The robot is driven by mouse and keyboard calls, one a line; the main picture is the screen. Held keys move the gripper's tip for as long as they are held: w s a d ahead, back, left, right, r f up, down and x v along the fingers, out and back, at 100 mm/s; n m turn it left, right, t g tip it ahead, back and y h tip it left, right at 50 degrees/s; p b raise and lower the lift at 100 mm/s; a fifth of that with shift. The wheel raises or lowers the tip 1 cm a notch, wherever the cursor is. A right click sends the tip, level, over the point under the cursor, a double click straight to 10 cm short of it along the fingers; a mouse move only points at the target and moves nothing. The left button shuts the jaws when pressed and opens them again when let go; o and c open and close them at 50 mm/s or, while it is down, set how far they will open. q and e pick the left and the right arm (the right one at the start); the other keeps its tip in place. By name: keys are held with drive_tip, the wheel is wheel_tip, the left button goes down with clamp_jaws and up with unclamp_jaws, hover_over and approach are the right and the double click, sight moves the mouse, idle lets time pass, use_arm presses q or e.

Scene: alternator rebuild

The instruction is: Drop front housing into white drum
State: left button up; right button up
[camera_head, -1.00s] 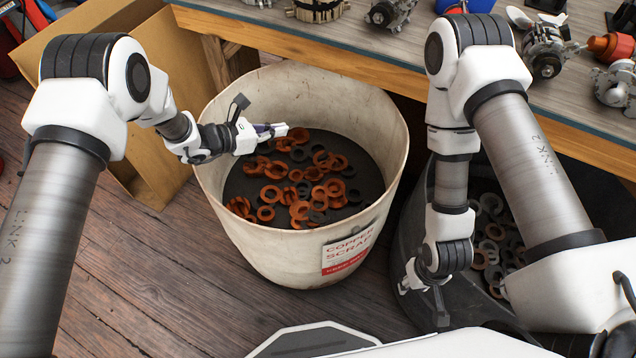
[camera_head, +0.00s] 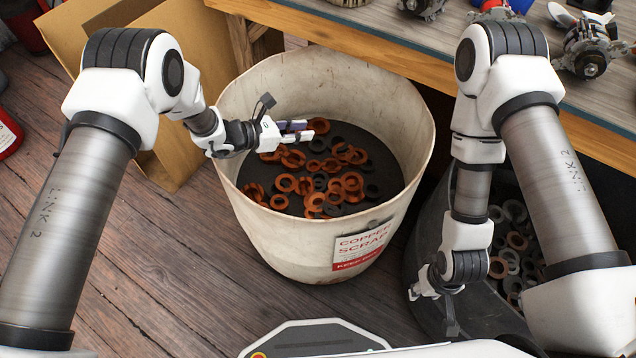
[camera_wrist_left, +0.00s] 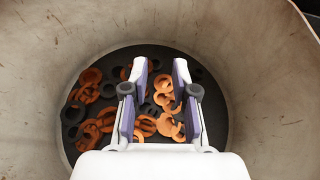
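The white drum (camera_head: 228,205), labelled copper scrap, stands on the floor in front of the bench. It holds many copper-coloured and dark rings (camera_head: 352,181) on a dark bottom. My left gripper (camera_head: 308,131) is over the drum's inside, pointing right. Its fingers (camera_wrist_left: 163,85) are spread in the left wrist view, with nothing between them and rings below. My right gripper (camera_head: 428,290) hangs low at the left side of a dark drum; its finger gap is unclear. I cannot pick out a front housing in the white drum or in either gripper.
The dark drum (camera_head: 432,235) with grey and copper rings stands right of the white drum. The bench (camera_head: 400,45) runs behind, with metal alternator parts (camera_head: 588,52) on it. A cardboard box (camera_head: 90,40) stands at the left. The wooden floor at lower left is clear.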

use_arm(q)
drive_tip(key=v, duration=1.2)
